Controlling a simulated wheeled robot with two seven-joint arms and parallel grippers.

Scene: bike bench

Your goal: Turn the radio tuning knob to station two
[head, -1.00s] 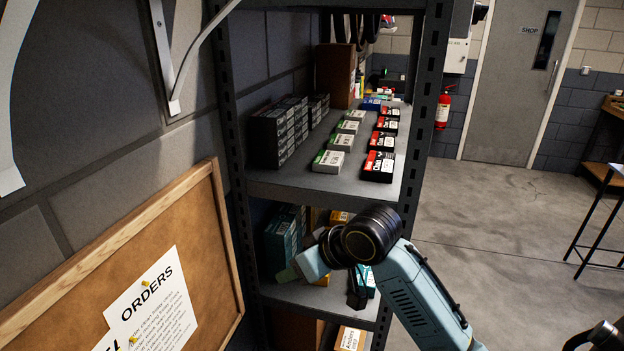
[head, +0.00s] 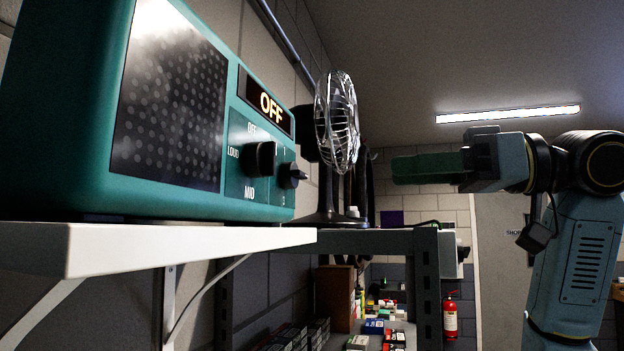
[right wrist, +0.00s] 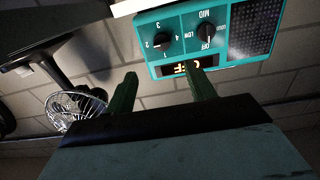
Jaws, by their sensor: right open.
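A teal radio (head: 60,110) stands on a white wall shelf (head: 190,245) in the head view, its display reading OFF. Its front carries a black knob marked OFF, MID and LOUD (head: 262,158) and the tuning knob (head: 291,176) to the right of it. In the right wrist view the radio is upside down, and the tuning knob (right wrist: 163,41) has 1, 2 and 3 around it. I cannot tell for sure which number it points at. My right gripper (head: 396,168) is open and empty, apart from the radio, its green fingers (right wrist: 163,84) pointing towards it. My left gripper is out of view.
A wire-caged fan (head: 338,122) stands beyond the radio, also in the right wrist view (right wrist: 76,108). A dark metal rack (head: 427,285) with small boxes is below. A fire extinguisher (head: 450,318) hangs behind. There is open air between gripper and radio.

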